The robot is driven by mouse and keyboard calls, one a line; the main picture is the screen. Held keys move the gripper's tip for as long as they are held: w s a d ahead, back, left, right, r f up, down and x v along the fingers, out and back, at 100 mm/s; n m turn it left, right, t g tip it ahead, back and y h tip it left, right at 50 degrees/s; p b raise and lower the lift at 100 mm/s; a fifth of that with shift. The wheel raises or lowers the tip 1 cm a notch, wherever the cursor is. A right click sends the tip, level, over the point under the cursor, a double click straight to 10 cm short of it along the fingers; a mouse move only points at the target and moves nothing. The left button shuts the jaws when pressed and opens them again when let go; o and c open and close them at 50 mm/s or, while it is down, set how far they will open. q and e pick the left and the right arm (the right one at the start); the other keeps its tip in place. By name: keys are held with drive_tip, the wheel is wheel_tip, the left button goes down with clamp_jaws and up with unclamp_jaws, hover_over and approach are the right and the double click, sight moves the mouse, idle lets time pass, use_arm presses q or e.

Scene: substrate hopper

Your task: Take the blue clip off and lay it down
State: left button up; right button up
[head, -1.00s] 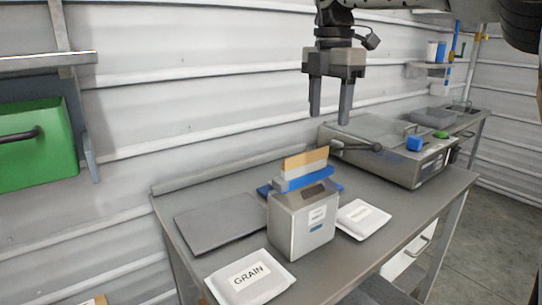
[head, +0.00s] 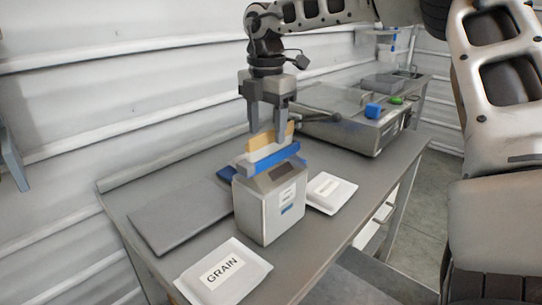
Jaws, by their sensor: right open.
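The blue clip (head: 275,160) is a long blue bar lying across the top of the grey metal hopper box (head: 262,212). A pale strip and a tan upper edge (head: 262,143) stand up just behind the clip. My right gripper (head: 267,136) points straight down, open, with its fingertips at the height of the tan edge, just above the clip. One finger overlaps the tan edge in the picture; I cannot tell whether they touch. My left gripper is not in view.
A white packet marked GRAIN (head: 232,271) lies in front of the box, another white packet (head: 330,193) to its right. A flat dark grey plate (head: 180,217) lies left. A metal machine (head: 350,128) with blue and green blocks stands behind right.

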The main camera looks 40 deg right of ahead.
sight(269, 136)
drive_tip(key=f, duration=0.3)
drive_tip(key=shift+s+d+f+p, duration=0.15)
drive_tip(key=shift+d+f+p, duration=0.1)
drive_tip(key=shift+f+p, duration=0.15)
drive_tip(key=shift+f, duration=0.55)
drive_tip(key=c, duration=1.1)
drive_tip(key=shift+o, duration=0.2)
